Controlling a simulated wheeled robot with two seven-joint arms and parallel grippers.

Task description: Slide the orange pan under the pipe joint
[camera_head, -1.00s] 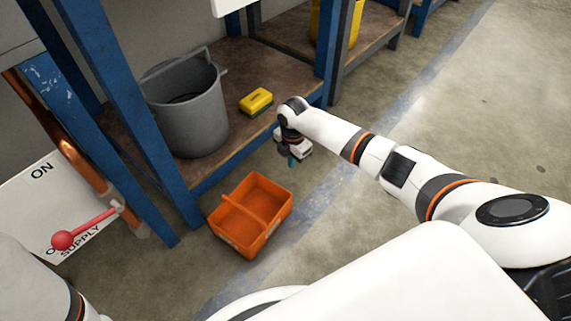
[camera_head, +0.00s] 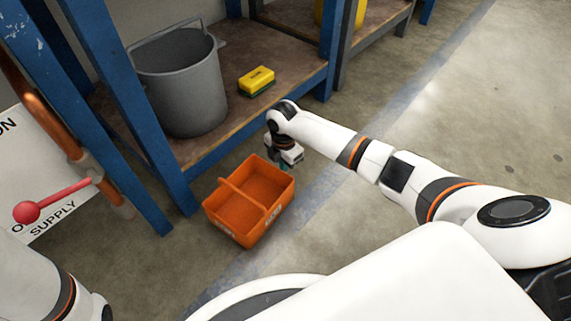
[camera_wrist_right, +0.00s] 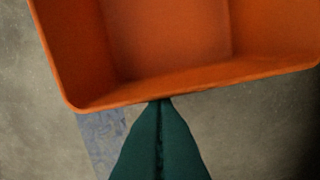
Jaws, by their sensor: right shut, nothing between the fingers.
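The orange pan (camera_head: 236,218) is an open box with a bar handle across its middle, on the concrete floor in front of the blue shelf. My right gripper (camera_head: 287,167) is just beyond the pan's far right corner, pointing down. In the right wrist view the gripper's dark green fingertips (camera_wrist_right: 160,104) are shut together, with nothing between them. They are at the rim of the pan (camera_wrist_right: 170,90); I cannot tell whether they touch it. A copper pipe (camera_head: 45,108) with a joint (camera_head: 86,165) runs down at the left by the shelf post. My left gripper is not in view.
A grey bucket (camera_head: 180,85) and a yellow-green sponge (camera_head: 257,81) stand on the shelf board (camera_head: 232,125). A blue shelf post (camera_head: 125,130) stands left of the pan. A red lever (camera_head: 50,200) sits before a white SUPPLY sign (camera_head: 55,222). The floor at right is clear.

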